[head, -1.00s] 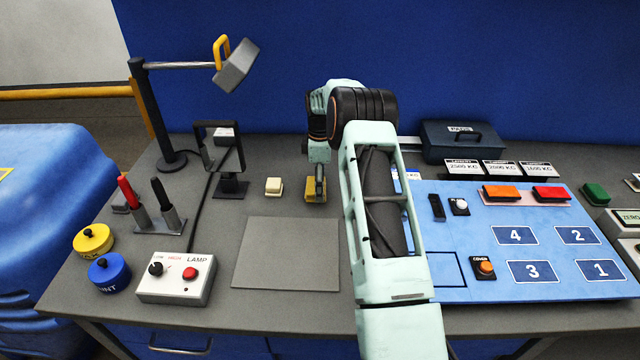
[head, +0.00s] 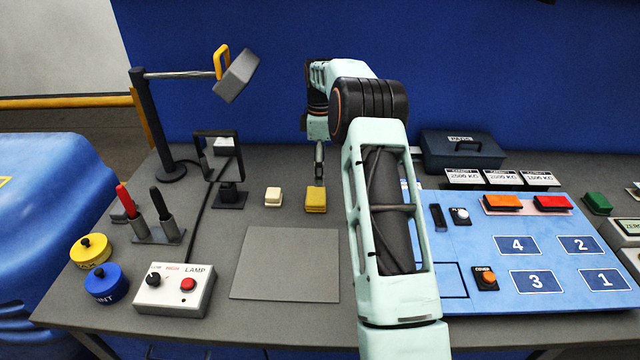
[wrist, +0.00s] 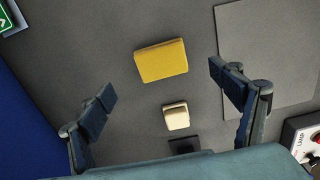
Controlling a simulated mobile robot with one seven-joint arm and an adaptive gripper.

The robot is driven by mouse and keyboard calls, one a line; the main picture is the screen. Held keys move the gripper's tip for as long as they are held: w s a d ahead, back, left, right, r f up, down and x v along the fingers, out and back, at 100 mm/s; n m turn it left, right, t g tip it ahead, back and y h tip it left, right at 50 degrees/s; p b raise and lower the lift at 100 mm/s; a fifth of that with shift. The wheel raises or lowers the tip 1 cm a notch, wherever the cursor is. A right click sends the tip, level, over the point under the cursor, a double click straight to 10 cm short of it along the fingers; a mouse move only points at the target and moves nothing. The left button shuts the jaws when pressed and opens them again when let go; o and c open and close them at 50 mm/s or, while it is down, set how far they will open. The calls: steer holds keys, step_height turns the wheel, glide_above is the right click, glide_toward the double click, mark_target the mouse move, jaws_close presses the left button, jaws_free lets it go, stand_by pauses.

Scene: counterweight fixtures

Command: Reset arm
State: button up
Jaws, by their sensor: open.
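My arm reaches over the workbench (head: 210,325) with my gripper (head: 319,165) pointing down at the back, just above and behind a yellow block (head: 316,199). In the wrist view my gripper (wrist: 165,98) is open, its two dark fingers wide apart with nothing held between them. The yellow block (wrist: 161,60) lies on the bench beyond the fingertips, apart from them. A smaller cream block (head: 273,197) sits to its left and also shows in the wrist view (wrist: 176,116).
A lamp (head: 236,75) on a post stands back left. A lamp control box (head: 175,290), a grey mat (head: 286,265) and yellow and blue pots lie in front. A blue panel (head: 455,240) with numbered squares is at right, a dark case (head: 460,150) behind it.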

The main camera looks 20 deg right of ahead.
steer(key=shift+r, duration=1.15)
